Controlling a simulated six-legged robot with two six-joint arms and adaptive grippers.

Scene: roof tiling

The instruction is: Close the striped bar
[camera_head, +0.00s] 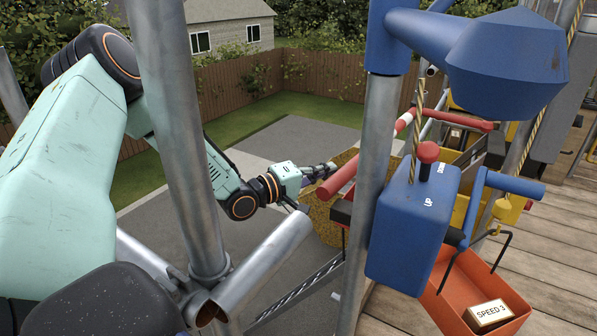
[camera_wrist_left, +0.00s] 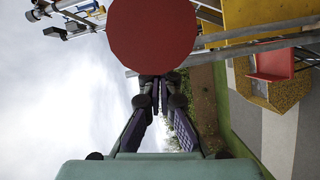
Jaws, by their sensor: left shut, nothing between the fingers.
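The striped bar (camera_head: 343,178) shows in the head view behind the steel post and blue box. It is red with a white band near its far part, and its near red end points at the left. My left gripper (camera_head: 326,169) is shut and empty, its fingertips close to that end. In the left wrist view a large red round face (camera_wrist_left: 152,35), seemingly the bar's end, lies just beyond the shut fingers (camera_wrist_left: 156,92). I cannot tell whether they touch it. The post hides part of the bar. My right gripper is not in view.
A blue control box (camera_head: 410,225) hangs in front of the bar. Steel posts (camera_head: 178,130) stand between me and my left arm. An orange-red tray (camera_head: 465,285) with a "SPEED 3" block (camera_head: 489,313) is at lower right. Wooden decking (camera_head: 555,245) lies at right.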

